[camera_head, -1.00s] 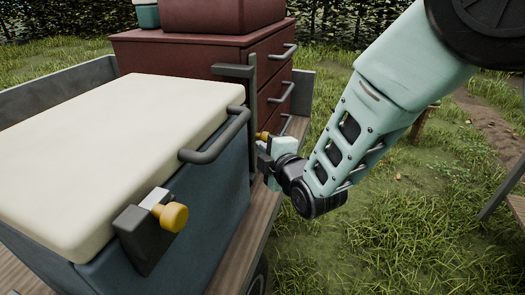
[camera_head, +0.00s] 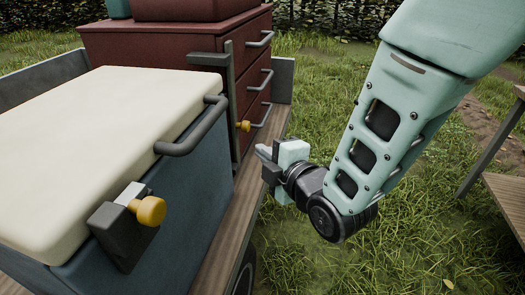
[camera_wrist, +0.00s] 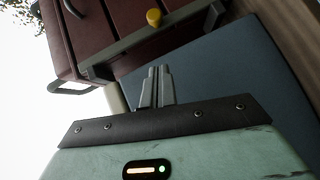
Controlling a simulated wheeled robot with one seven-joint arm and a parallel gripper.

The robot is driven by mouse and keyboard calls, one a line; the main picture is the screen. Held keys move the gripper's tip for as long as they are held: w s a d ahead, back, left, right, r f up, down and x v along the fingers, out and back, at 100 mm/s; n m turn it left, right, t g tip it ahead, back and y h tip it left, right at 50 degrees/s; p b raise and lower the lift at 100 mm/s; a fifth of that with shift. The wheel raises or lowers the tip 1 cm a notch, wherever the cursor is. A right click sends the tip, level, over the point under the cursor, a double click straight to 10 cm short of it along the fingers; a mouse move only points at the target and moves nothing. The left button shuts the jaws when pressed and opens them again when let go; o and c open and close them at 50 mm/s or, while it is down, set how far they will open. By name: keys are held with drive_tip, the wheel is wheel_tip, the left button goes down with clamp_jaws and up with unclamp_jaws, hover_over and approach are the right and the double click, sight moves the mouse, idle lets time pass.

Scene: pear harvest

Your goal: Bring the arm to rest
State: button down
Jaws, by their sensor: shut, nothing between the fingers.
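My gripper (camera_head: 262,152) is at the end of my pale green arm, in the middle of the head view. It is in the air beside the cart, to the right of the blue chest and in front of the red drawer cabinet, apart from both as far as I can tell. In the wrist view its two grey fingers (camera_wrist: 157,86) lie together with nothing between them.
A blue chest (camera_head: 190,205) with a cream lid (camera_head: 95,150), a grey handle and a yellow knob (camera_head: 149,211) stands on the wooden cart. Behind it is a red drawer cabinet (camera_head: 185,50) with grey handles. A wooden table (camera_head: 505,200) is at the right edge. Grass lies between.

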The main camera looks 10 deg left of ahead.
idle(0.3)
drive_tip(key=s+d+r+m+g+h, duration=0.1)
drive_tip(key=s+d+m+g+h, duration=0.8)
drive_tip(key=s+d+m+g, duration=0.8)
drive_tip(key=s+d+r+t+p, duration=0.1)
drive_tip(key=s+r+t+p, duration=0.1)
drive_tip(key=r+p, duration=0.6)
drive_tip(key=s+d+r+n+t+p, duration=0.1)
drive_tip(key=s+r+t+p, duration=0.1)
drive_tip(key=r+p, duration=0.6)
drive_tip(key=shift+s+r+t, duration=0.15)
drive_tip(key=shift+s+t, duration=0.15)
drive_tip(key=shift+s, duration=0.2)
